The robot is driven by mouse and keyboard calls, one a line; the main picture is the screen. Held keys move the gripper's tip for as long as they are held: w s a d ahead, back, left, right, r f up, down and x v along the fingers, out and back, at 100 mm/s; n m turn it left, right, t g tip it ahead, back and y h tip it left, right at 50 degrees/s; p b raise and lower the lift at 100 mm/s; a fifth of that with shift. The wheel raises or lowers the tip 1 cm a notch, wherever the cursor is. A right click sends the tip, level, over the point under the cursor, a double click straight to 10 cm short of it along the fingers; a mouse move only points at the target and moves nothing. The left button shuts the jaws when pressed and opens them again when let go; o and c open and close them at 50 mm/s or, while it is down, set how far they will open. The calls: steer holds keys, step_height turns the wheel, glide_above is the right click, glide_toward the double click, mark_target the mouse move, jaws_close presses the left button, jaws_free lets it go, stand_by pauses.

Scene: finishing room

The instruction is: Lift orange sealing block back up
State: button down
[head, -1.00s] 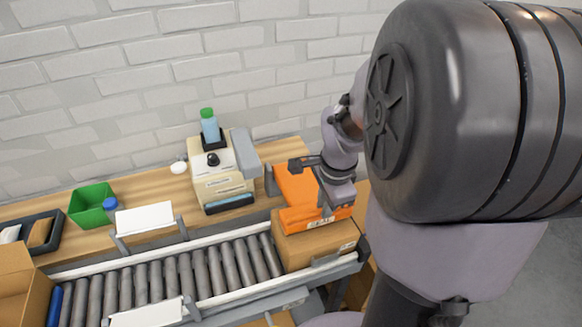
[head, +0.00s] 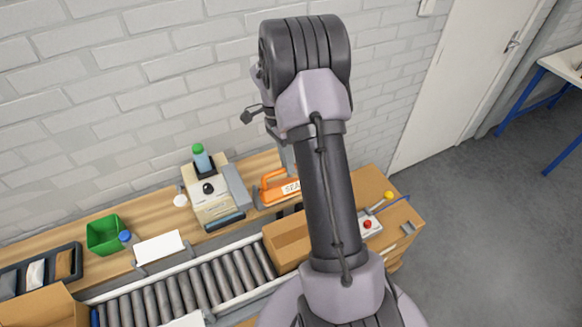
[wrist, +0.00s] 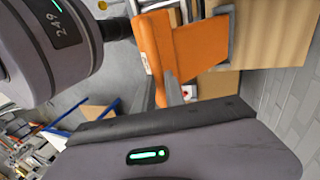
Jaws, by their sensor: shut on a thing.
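The orange sealing block (head: 281,193), with part of a printed label on its front, shows left of my raised arm in the head view. Its right end is hidden by the arm. A brown carton (head: 285,238) stands at the right end of the roller conveyor, and the block is apart from its top. In the wrist view the orange block (wrist: 157,45) is at the upper middle. My gripper (wrist: 196,58) is shut on it, with grey finger parts against the orange. In the head view the arm mostly hides the gripper.
A cream machine with a bottle on top (head: 209,196) stands close left of the block. A green bin (head: 104,236) is further left. A control box with a red button (head: 368,225) is on the bench at right. The roller conveyor (head: 195,287) runs in front, its rollers bare.

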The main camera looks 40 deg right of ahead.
steer(key=shift+w+d+r+p, duration=0.2)
steer(key=shift+w+p, duration=0.1)
steer(key=shift+w, duration=0.4)
steer(key=shift+w+d+r+p, duration=0.2)
steer(key=shift+w+r+p, duration=0.1)
steer(key=shift+w, duration=0.4)
steer(key=shift+w+d+r+p, duration=0.2)
steer(key=shift+w+p, duration=0.1)
steer(key=shift+w, duration=0.4)
steer(key=c, duration=1.7)
jaws_free()
steer(key=shift+w, duration=0.1)
steer(key=o, duration=0.3)
steer(key=shift+w+f, duration=0.15)
steer(key=shift+w, duration=0.15)
steer(key=shift+f, duration=0.1)
steer(key=shift+s, duration=0.1)
